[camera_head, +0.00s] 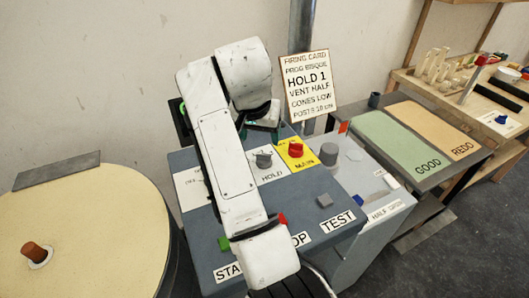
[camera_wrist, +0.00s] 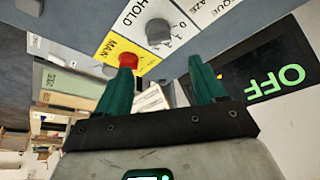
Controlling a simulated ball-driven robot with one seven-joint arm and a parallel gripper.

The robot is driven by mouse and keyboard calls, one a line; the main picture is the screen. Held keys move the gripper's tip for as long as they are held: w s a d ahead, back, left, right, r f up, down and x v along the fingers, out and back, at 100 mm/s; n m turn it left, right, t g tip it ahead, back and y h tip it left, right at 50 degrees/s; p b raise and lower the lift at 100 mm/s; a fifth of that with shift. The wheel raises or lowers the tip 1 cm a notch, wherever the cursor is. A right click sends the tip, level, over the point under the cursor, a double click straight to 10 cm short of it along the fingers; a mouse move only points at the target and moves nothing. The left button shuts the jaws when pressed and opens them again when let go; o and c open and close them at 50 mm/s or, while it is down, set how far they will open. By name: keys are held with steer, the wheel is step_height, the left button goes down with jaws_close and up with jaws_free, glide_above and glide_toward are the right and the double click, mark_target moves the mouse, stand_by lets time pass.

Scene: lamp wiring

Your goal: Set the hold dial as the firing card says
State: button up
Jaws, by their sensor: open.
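The firing card (camera_head: 307,85) stands behind the panel in the head view and reads "HOLD 1". The hold dial (camera_head: 263,160) is a grey knob on a white plate marked HOLD. It shows in the wrist view (camera_wrist: 158,31) with a "0" and small scale marks beside it; I cannot tell its setting. My gripper (camera_wrist: 163,75) is open, with its green fingers apart and nothing between them in the wrist view. The fingers point toward the panel near the dial and the red main switch, apart from the dial. In the head view my arm largely hides the gripper.
The red main switch (camera_head: 296,150) on its yellow plate sits right beside the dial. A dark display reads "OFF" (camera_wrist: 280,82). Green and red buttons and a TEST label (camera_head: 337,222) lie on the panel front. A round cream table (camera_head: 90,220) stands at left.

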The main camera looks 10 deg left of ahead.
mark_target(263, 154)
steer(key=p+x, duration=0.1)
steer(key=x, duration=0.9)
steer(key=shift+w+f, duration=0.1)
steer(key=shift+f, duration=0.05)
steer(key=c, duration=1.1)
